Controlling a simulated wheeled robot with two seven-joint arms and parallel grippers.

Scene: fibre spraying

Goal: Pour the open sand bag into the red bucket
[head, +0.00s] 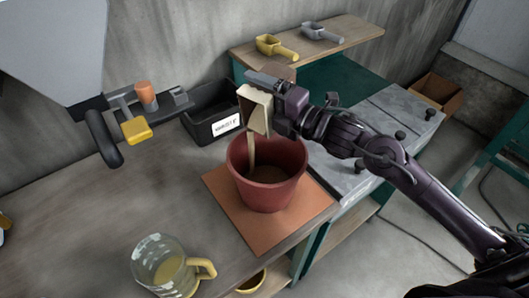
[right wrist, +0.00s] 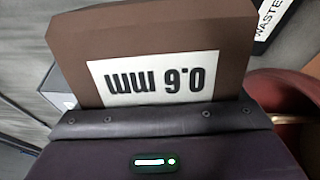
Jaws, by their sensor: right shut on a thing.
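The red bucket (head: 267,190) stands upright on an orange-brown square mat (head: 226,203) on the table, with tan sand visible inside. My right gripper (head: 278,98) is shut on the sand bag (head: 255,111), above the bucket's far rim. The bag is tipped with its pale open mouth toward the bucket, and a thin stream of sand falls from it into the bucket. In the right wrist view the brown bag (right wrist: 150,45) carries an upside-down "0.6 mm" label, and the bucket (right wrist: 285,100) shows at the right edge. My left gripper is not in view.
A black labelled bin (head: 208,112) stands behind the bucket. A glass jug with a yellow handle (head: 165,266) is at the front. Yellow (head: 276,47) and grey (head: 321,32) scoops lie on a shelf behind. A grey hopper (head: 55,45) overhangs the table's left. The table's left middle is clear.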

